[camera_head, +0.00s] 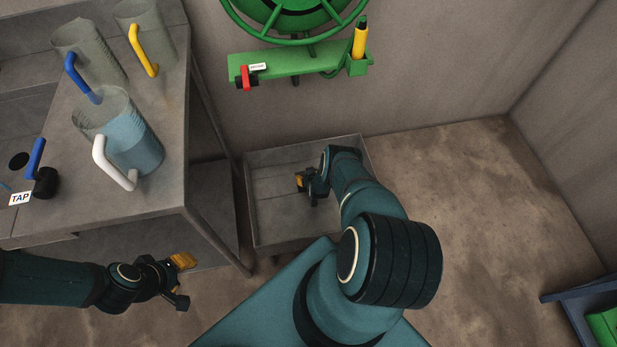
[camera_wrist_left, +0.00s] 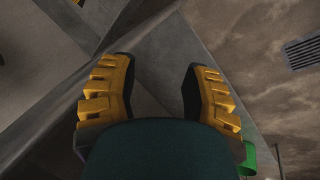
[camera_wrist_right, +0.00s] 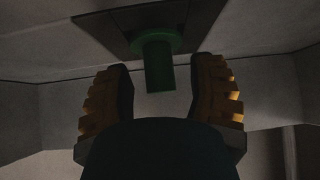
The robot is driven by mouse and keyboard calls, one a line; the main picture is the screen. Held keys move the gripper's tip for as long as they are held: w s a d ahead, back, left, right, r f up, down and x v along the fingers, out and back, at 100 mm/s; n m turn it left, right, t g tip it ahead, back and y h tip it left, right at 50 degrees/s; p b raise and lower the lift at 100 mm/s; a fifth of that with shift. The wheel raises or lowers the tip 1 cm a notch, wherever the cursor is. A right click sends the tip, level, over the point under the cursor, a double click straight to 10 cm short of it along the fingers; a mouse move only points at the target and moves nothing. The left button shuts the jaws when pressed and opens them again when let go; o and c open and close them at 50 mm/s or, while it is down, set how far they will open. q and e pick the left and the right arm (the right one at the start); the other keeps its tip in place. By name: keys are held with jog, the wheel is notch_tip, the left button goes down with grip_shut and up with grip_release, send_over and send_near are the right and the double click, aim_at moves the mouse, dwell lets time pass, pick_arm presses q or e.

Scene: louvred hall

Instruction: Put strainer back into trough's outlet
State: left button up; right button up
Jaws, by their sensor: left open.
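The grey trough (camera_head: 280,215) stands on the floor against the back wall in the head view. My right gripper (camera_head: 308,185) is over it. In the right wrist view, a green piece (camera_wrist_right: 158,65) with a round flange and a stem, apparently the strainer, sits at a dark square plate (camera_wrist_right: 115,35). It lies between and beyond the open fingers of my right gripper (camera_wrist_right: 162,85), with gaps on both sides. I cannot tell whether it is fully seated in the outlet. My left gripper (camera_head: 182,280) is open and empty, low beside the bench.
The bench (camera_head: 165,195) at left carries several jugs, one with blue water (camera_head: 135,145), and a tap (camera_head: 42,180). A green hose reel (camera_head: 290,15) and shelf (camera_head: 290,64) are on the wall. A blue crate (camera_head: 575,305) is at lower right. Floor between is clear.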

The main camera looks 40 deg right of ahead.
pick_arm(q)
notch_tip(320, 180, up, 7)
jog(key=s+p, duration=0.1)
jog(key=p, duration=0.5)
jog(key=shift+p, duration=0.35)
pick_arm(e)
notch_tip(320, 180, up, 6)
jog(key=s+a, duration=0.1)
jog(key=s, duration=0.1)
jog(key=shift+s+r, duration=0.15)
jog(key=shift+r, duration=0.1)
pick_arm(q)
jog(key=shift+s+d+f, duration=0.1)
pick_arm(e)
jog(key=shift+a, duration=0.1)
jog(key=v, duration=1.2)
dwell(0.3)
